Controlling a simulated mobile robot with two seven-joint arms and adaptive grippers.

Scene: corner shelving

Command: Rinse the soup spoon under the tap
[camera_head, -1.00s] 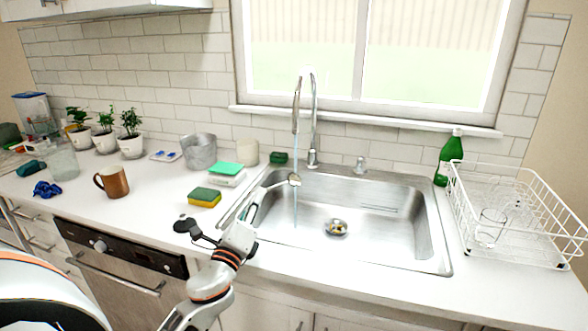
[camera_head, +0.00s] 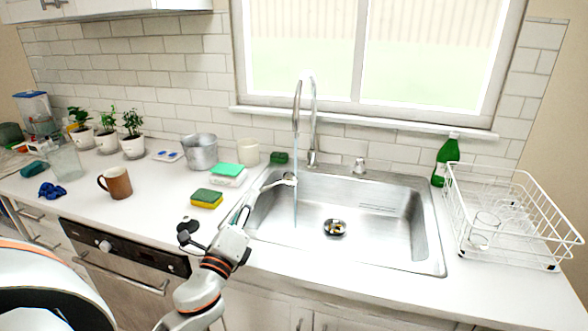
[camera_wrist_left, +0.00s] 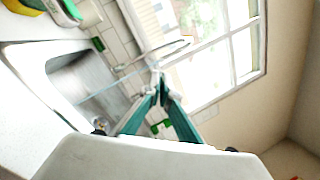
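The soup spoon (camera_head: 289,179) is in the sink area in the head view, its bowl at the thin stream of water falling from the tap (camera_head: 313,110). My left gripper (camera_head: 251,200) is shut on the spoon's handle over the sink's left rim. In the left wrist view the teal fingertips (camera_wrist_left: 161,88) close together, with the spoon (camera_wrist_left: 152,62) beyond them. The grip partly hides the handle. The sink (camera_head: 375,245) is metal, with a dark drain strainer (camera_head: 335,228) holding small yellowish bits. My right gripper is not in view.
A yellow-green sponge (camera_head: 207,198) lies left of the sink, near a brown mug (camera_head: 116,183) and a metal pot (camera_head: 200,152). A green bottle (camera_head: 446,160) and a white wire dish rack (camera_head: 510,215) stand at the right. The sink basin has free room.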

